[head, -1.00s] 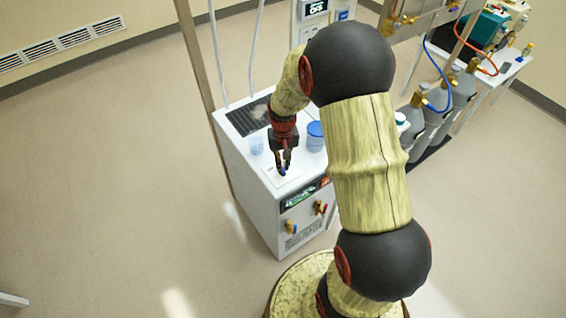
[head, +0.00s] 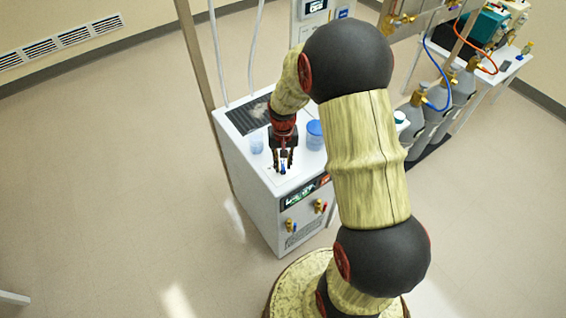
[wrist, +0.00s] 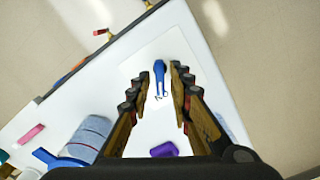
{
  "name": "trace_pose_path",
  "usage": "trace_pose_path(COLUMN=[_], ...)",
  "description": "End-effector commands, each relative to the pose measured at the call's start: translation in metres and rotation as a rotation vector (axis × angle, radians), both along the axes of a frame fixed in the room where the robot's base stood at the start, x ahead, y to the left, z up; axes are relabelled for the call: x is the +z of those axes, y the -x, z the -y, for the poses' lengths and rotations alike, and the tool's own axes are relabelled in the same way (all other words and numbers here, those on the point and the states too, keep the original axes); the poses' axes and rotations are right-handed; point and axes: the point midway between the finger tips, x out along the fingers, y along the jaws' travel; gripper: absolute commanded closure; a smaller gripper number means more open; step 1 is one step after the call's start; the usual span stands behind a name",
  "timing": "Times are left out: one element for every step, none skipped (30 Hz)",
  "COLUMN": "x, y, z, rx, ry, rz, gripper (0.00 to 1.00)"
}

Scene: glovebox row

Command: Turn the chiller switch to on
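The chiller (head: 262,200) is a white cabinet with a dark vent on top and a lit panel on its front. Its switch is a blue lever (wrist: 159,72) on a pale plate on the top; small dark marks lie at its lower end in the wrist view, too small to read. My gripper (wrist: 160,80) is open, pointing down, with one finger on each side of the lever and a visible gap on both sides. In the head view my gripper (head: 283,167) is over the front part of the chiller top, and the lever is a small blue spot between the fingertips.
A blue-lidded jar (head: 315,135) and a clear bluish beaker (head: 257,142) stand behind my gripper. A purple item (wrist: 164,149) and a pink item (wrist: 32,133) lie on the top. Brass valves (head: 291,226) stick out of the front. Grey gas cylinders (head: 437,110) stand to the right.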

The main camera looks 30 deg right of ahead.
Motion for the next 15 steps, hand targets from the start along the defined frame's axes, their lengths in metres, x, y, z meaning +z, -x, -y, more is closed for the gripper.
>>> trace_pose_path(x=[0.000,0.000,0.000,0.000,0.000,0.000,0.000,0.000,0.000,0.000,0.001,0.003,0.005,0.008,0.012], y=[0.000,0.000,0.000,0.000,0.000,0.000,0.000,0.000,0.000,0.000,0.000,0.000,0.000,-0.001,-0.001], z=[0.000,0.000,0.000,0.000,0.000,0.000,0.000,0.000,0.000,0.000,0.000,0.000,0.000,0.000,0.000], rx=[0.000,0.000,0.000,0.001,0.001,0.001,0.001,0.001,0.001,0.001,0.001,0.001,0.001,0.001,0.001], ry=[0.000,0.000,0.000,0.000,0.000,0.000,0.000,0.000,0.000,0.000,0.000,0.000,0.000,0.000,0.001], rz=[0.000,0.000,0.000,0.000,0.000,0.000,0.000,0.000,0.000,0.000,0.000,0.000,0.001,0.001,0.003], gripper=[0.75,0.73,0.73,0.73,0.73,0.73,0.73,0.73,0.73,0.73,0.73,0.73,0.73,0.73,0.73])
